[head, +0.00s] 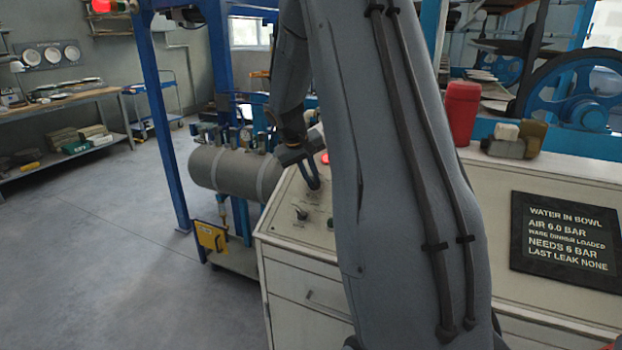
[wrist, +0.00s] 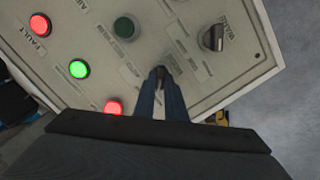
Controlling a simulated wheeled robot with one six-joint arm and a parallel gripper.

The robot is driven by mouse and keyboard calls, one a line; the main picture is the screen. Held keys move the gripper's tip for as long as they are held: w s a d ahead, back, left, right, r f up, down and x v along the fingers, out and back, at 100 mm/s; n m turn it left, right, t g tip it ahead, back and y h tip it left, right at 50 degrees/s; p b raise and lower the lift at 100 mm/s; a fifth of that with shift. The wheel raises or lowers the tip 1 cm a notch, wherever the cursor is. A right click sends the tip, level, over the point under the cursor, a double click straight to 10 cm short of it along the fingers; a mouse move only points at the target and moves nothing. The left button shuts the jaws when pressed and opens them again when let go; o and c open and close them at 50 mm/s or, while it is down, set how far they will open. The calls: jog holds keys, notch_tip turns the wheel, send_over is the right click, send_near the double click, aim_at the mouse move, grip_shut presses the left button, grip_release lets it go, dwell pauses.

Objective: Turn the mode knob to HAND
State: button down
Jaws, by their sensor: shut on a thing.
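In the wrist view my gripper (wrist: 160,78) points down at the pale control panel (wrist: 95,45). Its two blue fingers are shut on a small dark knob (wrist: 160,71), which I take as the mode knob. The fingers cover most of it, and I cannot read its pointer or the small labels around it. A second black knob (wrist: 213,38) stands apart, to the upper right of the fingers. In the head view my gripper (head: 313,186) is at the panel's sloped top (head: 285,215), partly behind my arm.
The panel also carries a red lamp marked FAULT (wrist: 40,25), a green lamp (wrist: 79,69), another lit red one (wrist: 113,107) and a dark green button (wrist: 126,27). Open floor (head: 110,250) is at left.

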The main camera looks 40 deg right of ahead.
jog(key=c, duration=1.8)
grip_release()
jog(key=shift+r, duration=0.1)
jog(key=shift+a+r, duration=0.15)
jog(key=shift+r, duration=0.15)
jog(key=b+v, duration=0.2)
jog(key=v, duration=0.5)
jog(key=shift+s, duration=0.15)
jog(key=s+a+f+n+y, duration=0.1)
jog(key=s+a+f, duration=0.3)
jog(key=s+a, duration=0.3)
jog(key=s+a+f+n+y, duration=0.1)
jog(key=s+a+f+y, duration=0.1)
jog(key=s+a+f, duration=0.3)
jog(key=s+a+f+n+y, duration=0.1)
jog(key=s+a+f, duration=0.3)
jog(key=s+a, duration=0.7)
jog(key=a, duration=0.3)
jog(key=shift+s+a+f+g+y, duration=0.2)
jog(key=shift+s+f+g+y, duration=0.1)
jog(key=shift+y, duration=0.1)
